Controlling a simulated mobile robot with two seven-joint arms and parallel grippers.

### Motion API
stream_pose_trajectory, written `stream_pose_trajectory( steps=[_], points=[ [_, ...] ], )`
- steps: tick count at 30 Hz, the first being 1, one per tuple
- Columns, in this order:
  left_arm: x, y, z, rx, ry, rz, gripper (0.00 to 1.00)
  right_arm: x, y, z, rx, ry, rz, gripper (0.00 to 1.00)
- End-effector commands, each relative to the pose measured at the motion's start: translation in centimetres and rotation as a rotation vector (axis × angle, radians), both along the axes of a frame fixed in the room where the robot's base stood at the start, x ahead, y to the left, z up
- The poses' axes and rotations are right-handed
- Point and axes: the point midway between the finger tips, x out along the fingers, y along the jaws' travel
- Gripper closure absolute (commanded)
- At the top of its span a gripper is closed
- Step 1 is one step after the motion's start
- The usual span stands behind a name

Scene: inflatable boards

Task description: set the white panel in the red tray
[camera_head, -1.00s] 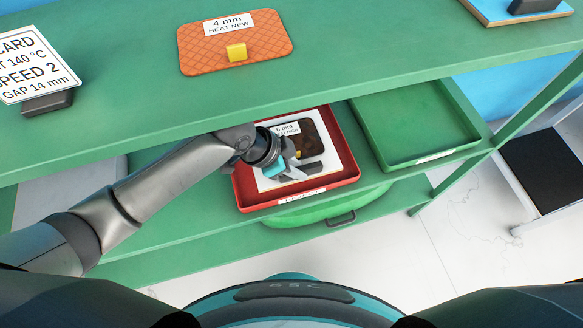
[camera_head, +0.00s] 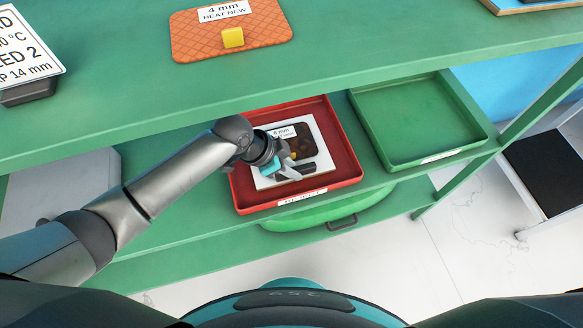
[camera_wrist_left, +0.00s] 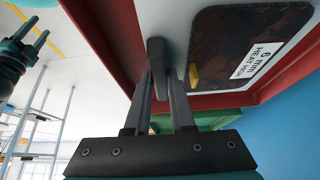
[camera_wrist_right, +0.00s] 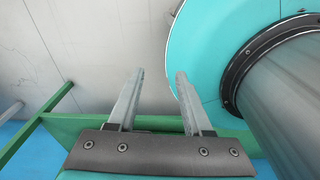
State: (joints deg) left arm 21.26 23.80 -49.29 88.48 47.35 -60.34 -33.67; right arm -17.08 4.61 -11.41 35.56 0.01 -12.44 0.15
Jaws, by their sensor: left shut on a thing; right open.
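The white panel (camera_head: 264,182) carries a dark brown patch with a "6 mm" label and a small yellow block. My left gripper (camera_head: 287,172) is shut on the panel's dark grey handle, which the left wrist view shows between the fingers (camera_wrist_left: 160,52). My right gripper (camera_wrist_right: 160,76) is open and empty in its wrist view, away from the tray.
An empty green tray (camera_head: 420,120) stands right of the red tray. A green rounded object (camera_head: 300,215) with a handle sits below.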

Motion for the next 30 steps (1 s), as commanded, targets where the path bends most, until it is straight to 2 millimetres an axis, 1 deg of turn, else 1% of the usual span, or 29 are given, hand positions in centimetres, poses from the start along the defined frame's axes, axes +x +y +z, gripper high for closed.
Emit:
stream_pose_trajectory(
  steps=[1, 6, 11, 12, 19, 20, 26, 30],
  points=[
    [0.5, 0.0, -0.4, -0.003, -0.006, 0.002, 1.0, 0.4, -0.1, -0.5, 0.0, -0.007, -0.001, 0.5],
    [0.5, 0.0, -0.2, -0.004, -0.007, 0.0, 1.0, 1.5, -0.9, -0.2, -0.011, -0.026, 0.0, 0.5],
    [0.5, 0.1, -0.4, -0.003, -0.007, 0.001, 1.0, 1.9, -1.6, -0.3, -0.019, -0.031, -0.001, 0.5],
    [0.4, 0.1, -0.5, -0.001, -0.004, 0.001, 0.76, 1.9, -1.6, -0.3, -0.02, -0.031, -0.001, 0.5],
    [0.4, 0.1, -0.5, -0.001, -0.004, 0.001, 0.5, 1.8, -1.5, -0.3, -0.019, -0.029, -0.001, 0.5],
    [0.4, 0.1, -0.5, -0.001, -0.004, 0.001, 0.48, 1.8, -1.5, -0.3, -0.018, -0.029, -0.001, 0.5],
    [0.4, 0.1, -0.5, -0.001, -0.004, 0.001, 0.48, 1.5, -1.3, -0.3, -0.015, -0.024, -0.002, 0.5],
    [0.4, 0.4, 0.3, -0.001, -0.004, 0.001, 0.48, 1.1, -1.1, 0.1, -0.014, -0.017, -0.001, 0.5]
  ],
)
